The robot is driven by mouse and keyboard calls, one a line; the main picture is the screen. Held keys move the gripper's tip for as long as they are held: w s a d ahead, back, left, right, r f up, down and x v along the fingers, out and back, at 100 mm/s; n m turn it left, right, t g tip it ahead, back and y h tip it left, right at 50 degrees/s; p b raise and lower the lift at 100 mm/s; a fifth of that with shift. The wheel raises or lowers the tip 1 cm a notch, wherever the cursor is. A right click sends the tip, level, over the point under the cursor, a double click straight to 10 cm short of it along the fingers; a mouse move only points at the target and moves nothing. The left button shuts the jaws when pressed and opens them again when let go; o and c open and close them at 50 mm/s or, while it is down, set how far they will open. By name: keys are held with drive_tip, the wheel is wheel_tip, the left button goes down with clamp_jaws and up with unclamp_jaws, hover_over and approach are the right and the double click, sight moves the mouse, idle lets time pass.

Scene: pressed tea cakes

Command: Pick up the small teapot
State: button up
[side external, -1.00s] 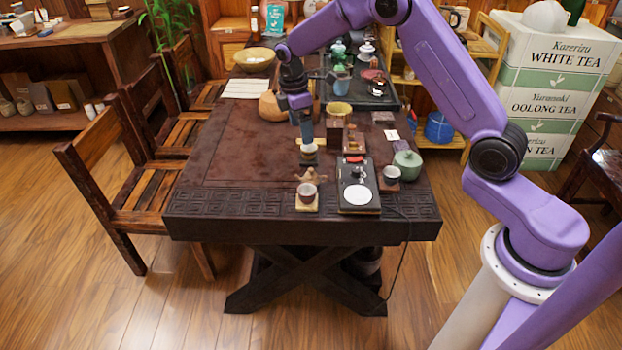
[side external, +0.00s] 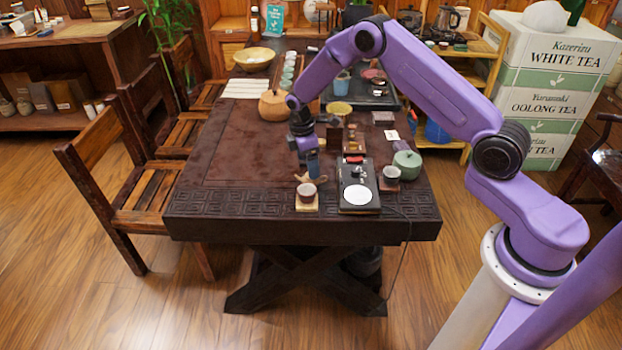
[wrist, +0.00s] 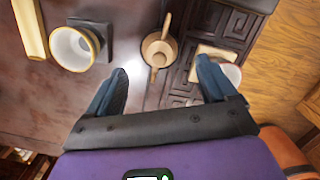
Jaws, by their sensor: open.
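The small teapot is tan-brown; its left part (side external: 302,178) shows behind a cup near the table's front edge in the side view. My gripper (side external: 313,174) points down over it and hides part of it. In the wrist view the teapot (wrist: 159,46) lies top-up between and just beyond my two blue fingertips (wrist: 163,80). The fingers are spread wide and hold nothing. I cannot tell whether the fingertips are down at the teapot's height.
A cup (side external: 307,189) on a wooden coaster stands close in front of the teapot. Another cup (wrist: 73,48) on a dark coaster is left of it in the wrist view. A scale-like device (side external: 359,196) and a green teapot (side external: 406,160) are to the right.

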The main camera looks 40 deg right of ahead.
drive_tip(key=f, duration=0.3)
drive_tip(key=d+f, duration=0.1)
drive_tip(key=f, duration=0.1)
drive_tip(key=shift+s, duration=0.25)
drive_tip(key=c, duration=1.2)
